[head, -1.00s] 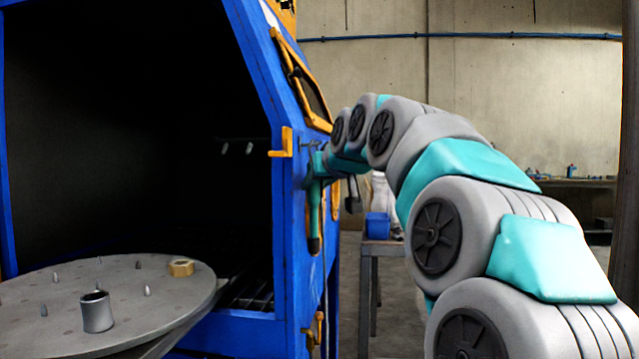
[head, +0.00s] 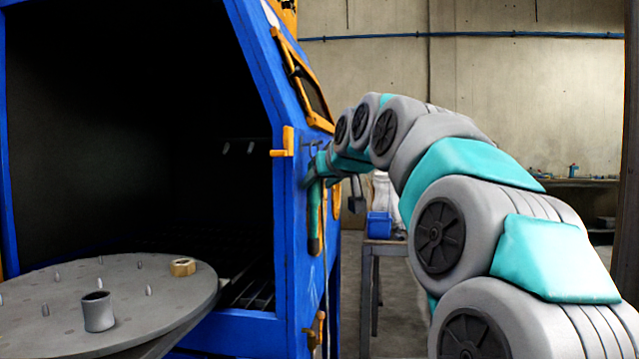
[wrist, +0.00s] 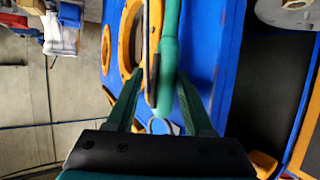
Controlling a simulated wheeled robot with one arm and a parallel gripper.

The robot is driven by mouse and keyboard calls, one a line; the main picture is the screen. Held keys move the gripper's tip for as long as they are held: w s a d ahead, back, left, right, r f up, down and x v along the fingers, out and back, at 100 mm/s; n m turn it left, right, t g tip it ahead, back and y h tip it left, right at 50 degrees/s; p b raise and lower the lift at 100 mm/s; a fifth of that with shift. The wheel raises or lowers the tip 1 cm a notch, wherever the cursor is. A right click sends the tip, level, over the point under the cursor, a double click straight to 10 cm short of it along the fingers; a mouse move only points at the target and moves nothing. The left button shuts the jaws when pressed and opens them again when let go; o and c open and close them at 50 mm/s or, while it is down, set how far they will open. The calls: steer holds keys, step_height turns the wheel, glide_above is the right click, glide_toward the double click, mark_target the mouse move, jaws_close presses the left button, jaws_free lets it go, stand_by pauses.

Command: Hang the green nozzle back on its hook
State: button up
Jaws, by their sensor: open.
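The green nozzle (head: 314,218) hangs upright against the side of the blue cabinet (head: 287,250). In the wrist view the nozzle (wrist: 168,60) lies between the two green fingers of my gripper (wrist: 160,76), with a gap on the side of the right finger. My gripper (head: 325,172) is open and at the top of the nozzle in the head view. A small grey metal hook (head: 311,145) sticks out just above it. In the wrist view a grey ring-like part (wrist: 160,126) shows near the nozzle's end. Whether the nozzle rests on the hook is partly hidden.
A yellow bracket (head: 284,142) juts from the cabinet's front edge. A round turntable (head: 150,315) with a grey cup (head: 97,311) and a brass nut (head: 182,267) stands at left. A blue bin (head: 379,225) sits on a small table behind.

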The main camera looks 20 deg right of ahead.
steer(key=shift+a, duration=0.2)
steer(key=d+v, duration=0.1)
steer(key=v, duration=0.7)
steer(key=s+a+f+g+y, duration=0.1)
steer(key=s+a+f+g, duration=0.25)
steer(key=f, duration=0.65)
steer(key=s+a+f+n+g, duration=0.1)
steer(key=s+a+f+g, duration=0.3)
steer(key=f, duration=0.6)
steer(key=s+a+f+g+y, duration=0.1)
steer(key=s+a+f, duration=0.2)
steer(key=a+f, duration=0.5)
steer(key=s+f+g+h, duration=0.1)
steer(key=s+f+g, duration=0.6)
steer(key=s+f, duration=1.5)
steer(key=shift+s+b, duration=0.4)
steer(key=shift+s, duration=0.7)
